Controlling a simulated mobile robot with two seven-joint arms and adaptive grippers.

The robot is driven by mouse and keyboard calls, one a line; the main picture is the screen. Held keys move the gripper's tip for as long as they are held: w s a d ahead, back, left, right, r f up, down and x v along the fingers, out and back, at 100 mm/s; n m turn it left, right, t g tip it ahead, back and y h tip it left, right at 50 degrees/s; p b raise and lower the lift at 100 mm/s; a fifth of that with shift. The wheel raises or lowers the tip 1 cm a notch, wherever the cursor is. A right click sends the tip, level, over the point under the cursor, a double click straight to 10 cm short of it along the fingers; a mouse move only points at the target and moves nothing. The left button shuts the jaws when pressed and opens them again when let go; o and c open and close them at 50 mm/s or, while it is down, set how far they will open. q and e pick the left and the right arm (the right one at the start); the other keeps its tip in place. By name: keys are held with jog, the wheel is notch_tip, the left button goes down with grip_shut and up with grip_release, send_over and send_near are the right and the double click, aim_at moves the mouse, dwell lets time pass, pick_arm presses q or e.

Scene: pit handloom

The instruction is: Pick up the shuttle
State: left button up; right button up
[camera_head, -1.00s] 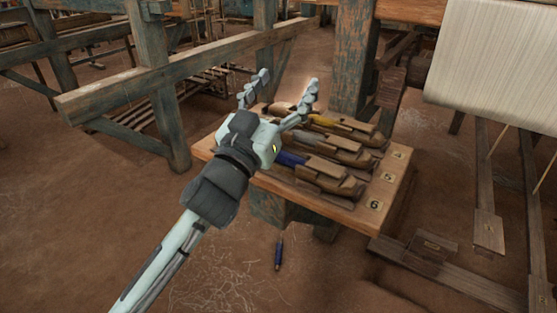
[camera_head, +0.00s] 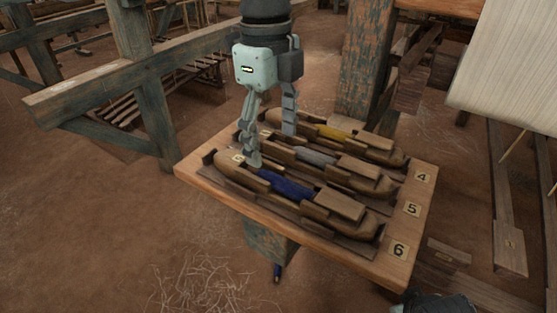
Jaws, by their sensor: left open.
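Three wooden boat-shaped shuttles lie side by side on a wooden board. The front one, in the row marked 6, holds blue yarn (camera_head: 287,186). The middle shuttle, marked 5, holds grey yarn (camera_head: 316,157). The back shuttle, marked 4, holds yellow yarn (camera_head: 333,132). My left gripper (camera_head: 271,148) points down over the left part of the shuttles, open and empty. Its near finger comes down by the blue shuttle's left part, its far finger by the middle shuttle's left part. Contact cannot be told.
The board (camera_head: 395,268) rests on a painted wooden post. A thick timber post (camera_head: 362,75) stands just behind it. A loom beam (camera_head: 95,85) runs at the left. A pale cloth roll (camera_head: 510,70) is at upper right. Bare earth floor lies in front.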

aim_at(267, 173)
pick_arm(q)
jog(key=shift+w+a+r, duration=0.15)
jog(key=shift+w+a, duration=0.25)
jog(key=shift+w, duration=0.1)
jog(key=shift+a+f, duration=0.1)
jog(key=shift+f, duration=0.2)
jog(key=shift+s+f, duration=0.2)
jog(key=shift+f, duration=0.7)
notch_tip(267, 173, down, 4)
jog(key=shift+w+f+p, duration=0.15)
jog(key=shift+f+p, duration=0.1)
jog(key=shift+p, duration=0.15)
jog(key=shift+f, duration=0.25)
jog(key=c, duration=1.6)
pick_arm(e)
jog(key=f, duration=0.1)
jog(key=s+f, duration=0.1)
jog(key=shift+f+g, duration=0.3)
